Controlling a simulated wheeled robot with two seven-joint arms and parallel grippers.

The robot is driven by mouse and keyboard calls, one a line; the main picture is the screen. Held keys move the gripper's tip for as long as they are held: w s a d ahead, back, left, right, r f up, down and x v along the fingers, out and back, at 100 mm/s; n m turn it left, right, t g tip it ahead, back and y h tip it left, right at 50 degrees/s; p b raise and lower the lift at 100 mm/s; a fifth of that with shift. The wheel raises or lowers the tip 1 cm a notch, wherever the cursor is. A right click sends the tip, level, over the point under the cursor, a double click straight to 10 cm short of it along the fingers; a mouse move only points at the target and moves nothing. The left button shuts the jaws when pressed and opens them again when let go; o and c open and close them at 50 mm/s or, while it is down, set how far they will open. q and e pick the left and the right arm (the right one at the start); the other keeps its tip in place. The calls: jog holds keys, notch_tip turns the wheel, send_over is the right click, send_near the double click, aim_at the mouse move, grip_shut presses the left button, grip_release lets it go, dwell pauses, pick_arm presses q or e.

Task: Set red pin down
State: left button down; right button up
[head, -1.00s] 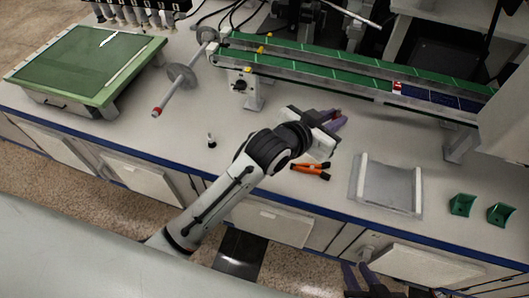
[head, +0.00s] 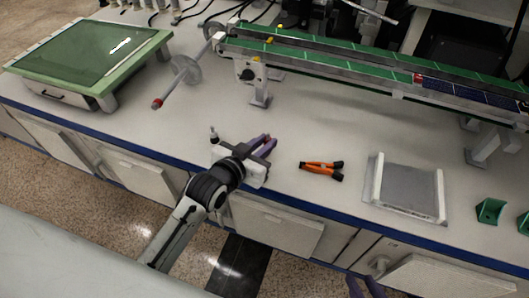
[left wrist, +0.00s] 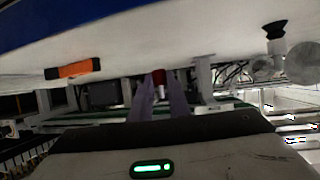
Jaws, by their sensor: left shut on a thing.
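In the left wrist view the red pin (left wrist: 159,77), with a pale lower part, stands between the purple fingers of my left gripper (left wrist: 160,98). My left gripper (head: 265,144) is shut on it, over the front part of the bench in the head view. The pin is not clearly visible in the head view, and I cannot tell whether it touches the bench. My right gripper (head: 366,287) is at the bottom edge of the head view, partly cut off, with its purple fingers apart and nothing seen between them.
A grey tray (head: 407,187) and green brackets (head: 490,211) are farther right. A rail with solar cells (head: 340,68) runs behind. The bench between is clear.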

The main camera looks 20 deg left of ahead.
pick_arm(q)
notch_tip(320, 180, down, 3)
jog(key=shift+r+b, duration=0.1)
jog(key=shift+b, duration=0.4)
jog(key=shift+f, duration=0.25)
jog(key=shift+r, duration=0.1)
jog(key=shift+f, duration=0.2)
jog(key=c, duration=1.7)
grip_release()
jog(key=shift+o, duration=0.2)
jog(key=shift+r, duration=0.1)
